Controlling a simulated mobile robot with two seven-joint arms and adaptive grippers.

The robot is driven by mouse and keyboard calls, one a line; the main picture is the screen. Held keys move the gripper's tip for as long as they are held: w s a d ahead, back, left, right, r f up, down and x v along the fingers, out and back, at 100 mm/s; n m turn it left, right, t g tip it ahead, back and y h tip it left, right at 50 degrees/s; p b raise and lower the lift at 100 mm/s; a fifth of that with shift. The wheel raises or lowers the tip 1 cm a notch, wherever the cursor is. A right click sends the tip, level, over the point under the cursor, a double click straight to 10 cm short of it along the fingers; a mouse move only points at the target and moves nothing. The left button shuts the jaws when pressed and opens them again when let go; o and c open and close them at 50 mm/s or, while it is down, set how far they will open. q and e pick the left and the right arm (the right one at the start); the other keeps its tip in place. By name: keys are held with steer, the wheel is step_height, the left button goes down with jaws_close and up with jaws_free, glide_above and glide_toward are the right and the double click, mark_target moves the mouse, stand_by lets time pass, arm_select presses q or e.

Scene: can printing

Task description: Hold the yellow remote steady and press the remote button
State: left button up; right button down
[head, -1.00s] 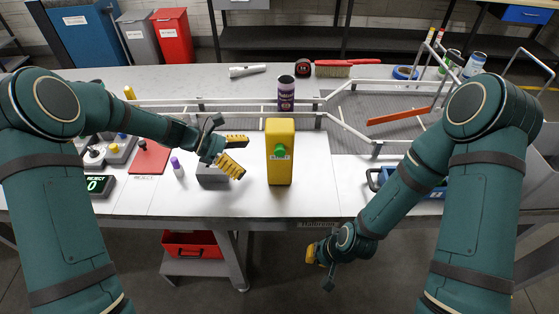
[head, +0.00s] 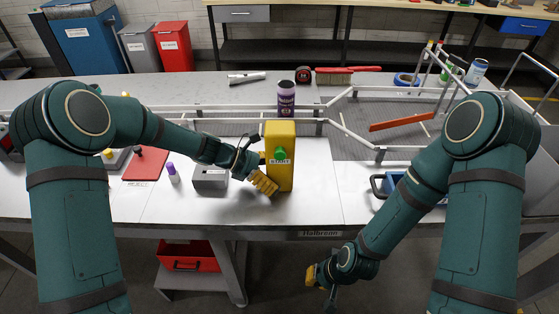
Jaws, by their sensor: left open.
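The yellow remote (head: 281,139) stands upright on the table near its front edge. Its green button (head: 278,153) faces me, above a label reading START. My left gripper (head: 266,178) is open at the remote's lower left side. One finger overlaps the remote's front left edge; I cannot tell whether it touches. My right gripper (head: 318,275) hangs low in front of the table, away from the remote. Its fingers are small and seen at an angle, so its opening is unclear.
A grey box (head: 210,180) and a purple-capped marker (head: 172,172) stand left of the remote. A purple can (head: 286,99) is behind it, by the white rails.

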arm_select(q)
steer(key=shift+d, duration=0.1)
steer(key=shift+c, duration=0.3)
steer(key=c, duration=0.5)
steer(key=shift+c, duration=0.3)
stand_by(1.0)
